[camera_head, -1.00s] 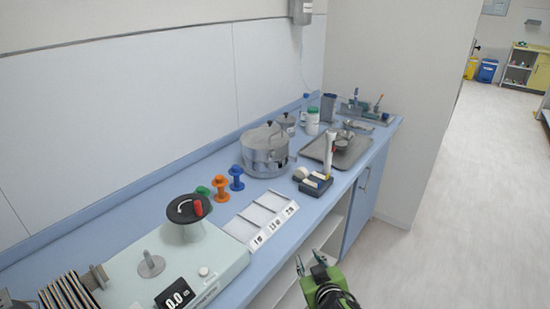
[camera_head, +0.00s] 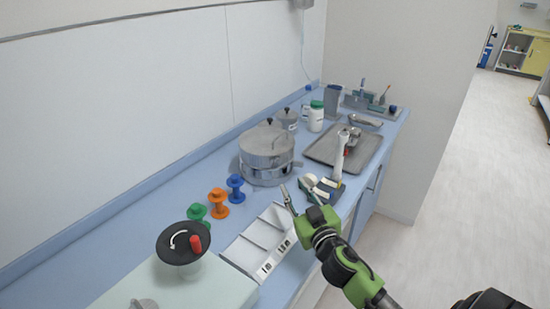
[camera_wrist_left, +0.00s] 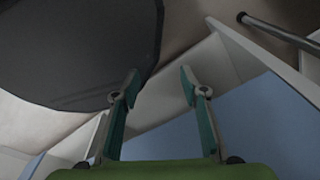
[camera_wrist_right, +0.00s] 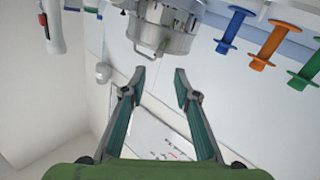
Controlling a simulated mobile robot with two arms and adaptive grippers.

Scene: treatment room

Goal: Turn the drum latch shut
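The silver metal drum (camera_head: 267,152) stands upright on the blue counter, with a lid and a band around its body. It also shows at the top of the right wrist view (camera_wrist_right: 168,25), where small metal fittings show on its side. I cannot make out which fitting is the latch or how it is turned. My right gripper (camera_head: 296,187) is open and empty, in front of the drum and apart from it; its fingers (camera_wrist_right: 160,78) point towards the drum. My left gripper (camera_wrist_left: 160,74) is open and empty, and is outside the head view.
Green (camera_head: 197,214), orange (camera_head: 218,204) and blue (camera_head: 236,188) spools stand left of the drum. A white compartment tray (camera_head: 240,250) lies in front. A metal tray (camera_head: 325,154) is to the right. A dark rounded shape (camera_wrist_left: 70,50) is close to my left gripper.

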